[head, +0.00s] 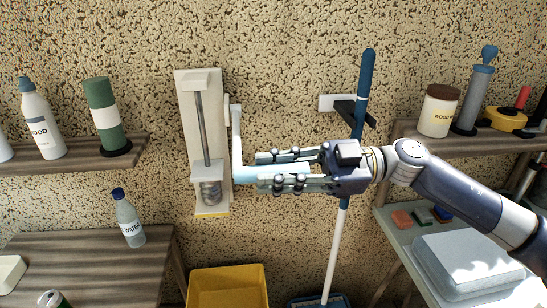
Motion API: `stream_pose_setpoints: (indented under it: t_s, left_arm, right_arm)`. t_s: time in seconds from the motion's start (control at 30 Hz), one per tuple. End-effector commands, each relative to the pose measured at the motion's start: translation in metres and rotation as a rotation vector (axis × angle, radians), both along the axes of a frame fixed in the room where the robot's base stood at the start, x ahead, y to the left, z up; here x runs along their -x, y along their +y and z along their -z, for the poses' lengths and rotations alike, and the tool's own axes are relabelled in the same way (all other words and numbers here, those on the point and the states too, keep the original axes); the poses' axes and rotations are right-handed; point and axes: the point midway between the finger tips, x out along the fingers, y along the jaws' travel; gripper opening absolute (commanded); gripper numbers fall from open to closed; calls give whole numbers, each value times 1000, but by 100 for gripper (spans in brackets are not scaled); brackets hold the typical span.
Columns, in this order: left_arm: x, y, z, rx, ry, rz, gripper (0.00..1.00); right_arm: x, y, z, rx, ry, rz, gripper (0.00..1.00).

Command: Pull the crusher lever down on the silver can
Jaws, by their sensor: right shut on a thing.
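The can crusher (188,120) is mounted upright on the wall, with a white back plate and a grey vertical rod. The silver can (210,192) sits low in it, partly covered by a white block (208,171) just above. The crusher lever (237,135) is a white arm on the crusher's right side, with a pale blue handle (244,174) at its lower end pointing right. My right gripper (264,172) comes from the right and is shut on this handle, its fingers above and below it. My left gripper is out of view.
A blue-and-white pole (337,240) stands behind my right gripper, by a wall bracket (345,105). Shelves with bottles and jars flank both sides. A yellow bin (228,284) is below the crusher. A water bottle (129,222) stands on the left bench (90,262).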

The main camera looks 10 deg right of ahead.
Motion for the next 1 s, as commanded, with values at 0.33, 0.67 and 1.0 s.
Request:
stream_pose_setpoints:
  t_s: [0.33, 0.67, 1.0]
  left_arm:
    - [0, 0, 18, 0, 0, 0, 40]
    - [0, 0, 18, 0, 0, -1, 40]
    - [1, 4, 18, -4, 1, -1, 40]
  right_arm:
    - [0, 0, 29, 1, -89, -3, 0]
    - [0, 0, 28, 1, -94, -3, 0]
    - [0, -3, 28, 0, -94, -1, 40]
